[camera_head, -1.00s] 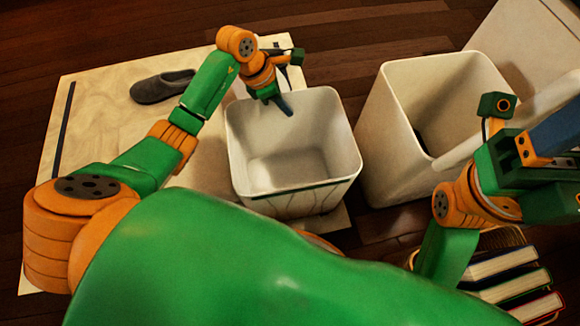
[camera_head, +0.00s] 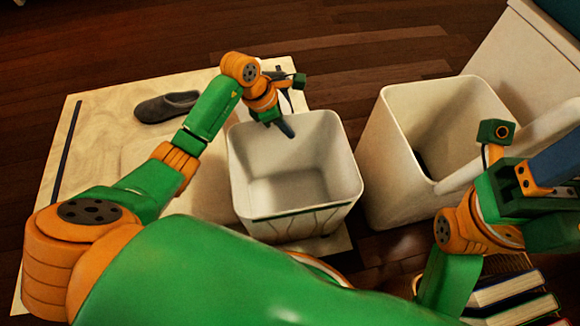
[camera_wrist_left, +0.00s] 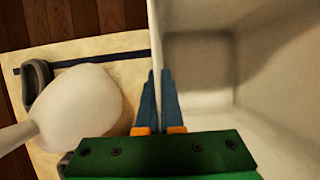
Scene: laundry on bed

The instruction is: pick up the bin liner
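A white, square, open bin liner (camera_head: 297,218) stands in the middle of the head view, with a dark band and pleat-like folds on its front. I cannot tell liner from bin wall. My left gripper (camera_head: 287,130) reaches down at its far rim, left of centre. In the left wrist view, the two blue fingers (camera_wrist_left: 158,72) are close together, with the thin white edge of the liner (camera_wrist_left: 200,65) between them. They look shut on that edge. My right gripper (camera_head: 558,138) is at the right edge, partly cut off, its finger gap hidden.
A larger white bin (camera_head: 388,150) stands to the right, near my right arm. A grey slipper (camera_head: 166,106) lies on the pale mat (camera_head: 110,120) at the left. Several books (camera_head: 505,288) lie at the lower right. Dark wooden floor (camera_head: 330,60) is clear at the back.

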